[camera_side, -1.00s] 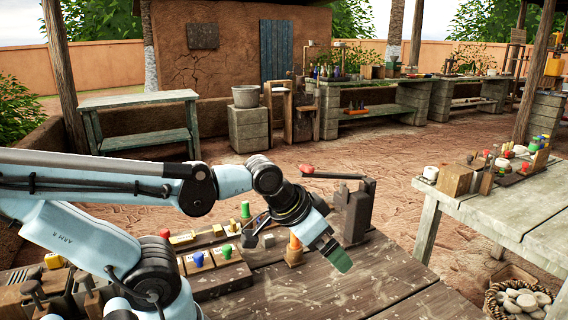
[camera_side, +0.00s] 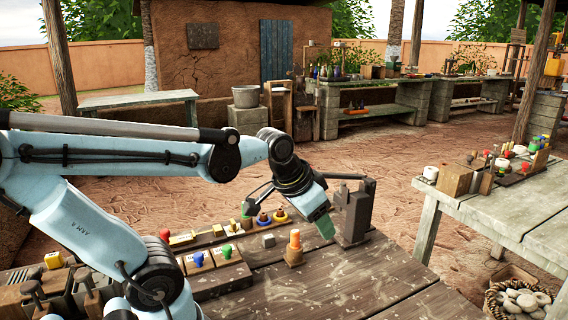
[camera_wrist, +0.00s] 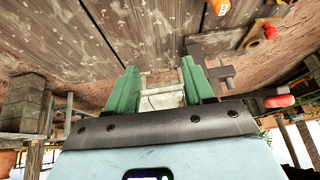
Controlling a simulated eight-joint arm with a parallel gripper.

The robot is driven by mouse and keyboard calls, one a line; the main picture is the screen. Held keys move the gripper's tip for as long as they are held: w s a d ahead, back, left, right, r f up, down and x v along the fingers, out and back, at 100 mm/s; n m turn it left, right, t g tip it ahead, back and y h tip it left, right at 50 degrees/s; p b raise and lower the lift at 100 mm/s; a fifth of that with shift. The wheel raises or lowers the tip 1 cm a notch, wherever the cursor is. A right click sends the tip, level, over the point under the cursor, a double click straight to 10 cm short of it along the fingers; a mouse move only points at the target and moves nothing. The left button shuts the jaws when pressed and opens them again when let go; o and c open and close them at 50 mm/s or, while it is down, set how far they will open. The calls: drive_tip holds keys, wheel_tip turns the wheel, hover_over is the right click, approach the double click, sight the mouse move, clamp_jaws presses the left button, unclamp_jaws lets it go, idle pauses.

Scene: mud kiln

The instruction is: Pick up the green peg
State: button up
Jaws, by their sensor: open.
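A second, smaller green knob (camera_side: 226,250) stands on a wooden block beside a blue knob (camera_side: 198,258). I cannot tell which of the two the task means. My gripper (camera_side: 323,226) is raised above the table, right of both, near an orange peg. In the wrist view its green fingers (camera_wrist: 160,92) are apart, with no peg between them. No green peg shows clearly in the wrist view.
The orange peg (camera_side: 295,240) stands on a small wooden base, just left of and below my gripper. A dark upright fixture with a red-knobbed lever (camera_side: 355,212) stands close on the right. The table front (camera_side: 330,285) is clear.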

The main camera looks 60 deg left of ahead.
drive_tip(key=a+r+n+g, duration=0.15)
drive_tip(key=a+g, duration=0.25)
drive_tip(key=a, duration=1.1)
drive_tip(key=s+a+g+h, duration=0.1)
drive_tip(key=s+a, duration=0.2)
drive_tip(key=a, duration=0.3)
drive_tip(key=s+a+g, duration=0.1)
drive_tip(key=s+a, duration=0.2)
drive_tip(key=a, duration=0.4)
drive_tip(key=shift+n, duration=0.45)
drive_tip(key=f, duration=0.6)
drive_tip(key=shift+w+d+f, duration=0.25)
drive_tip(key=shift+s+a+f, duration=0.1)
drive_tip(key=shift+a+f, duration=0.05)
drive_tip(key=shift+f, duration=1.2)
drive_tip(key=shift+a+f, duration=0.1)
drive_tip(key=shift+f, duration=1.2)
clamp_jaws()
